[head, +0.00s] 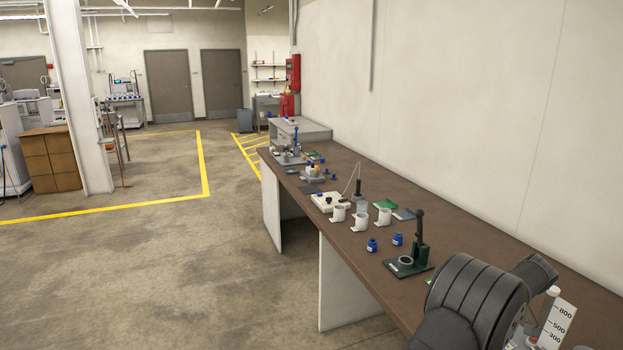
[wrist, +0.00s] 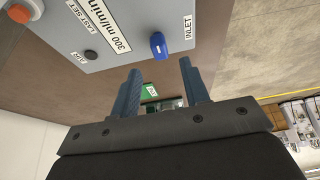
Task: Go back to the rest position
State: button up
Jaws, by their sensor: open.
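My gripper (wrist: 160,66) shows in the wrist view with its two blue-grey fingers apart and nothing between them. Beyond the fingertips is a grey panel (wrist: 68,38) marked "300 ml/min", "LAST SET", "AIR" and "INLET". A blue fitting (wrist: 158,46) is on the panel by the "INLET" mark, and a dark round knob (wrist: 90,56) is by "AIR". The fingers appear clear of the fitting, though the exact gap is hard to tell. In the head view my arm fills the lower right, and the gripper's fingers cannot be made out there.
The brown bench (head: 480,262) runs along the wall. It carries a dark green stand (head: 416,255), blue-capped bottles (head: 372,245), white cups (head: 383,217) and a white device (head: 330,202). A white scale plate (head: 557,325) stands close beside my arm. The floor left of the bench is open.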

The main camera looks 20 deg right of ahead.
jog(key=x, duration=0.5)
jog(key=shift+w+f, duration=0.1)
jog(key=shift+f, duration=0.2)
jog(key=m+h, duration=0.1)
jog(key=m, duration=0.2)
jog(key=m+h, duration=0.1)
jog(key=m, duration=0.2)
jog(key=shift+a+g, duration=0.2)
jog(key=shift+g, duration=0.1)
jog(key=v, duration=1.4)
jog(key=shift+a+r, duration=0.15)
jog(key=shift+r, duration=0.1)
jog(key=shift+f, duration=0.1)
jog(key=x, duration=1.4)
jog(key=shift+d+f, duration=0.2)
jog(key=shift+f, duration=0.1)
jog(key=shift+d+r+n+y, duration=0.1)
jog(key=shift+n+y, duration=0.3)
jog(key=shift+n, duration=0.9)
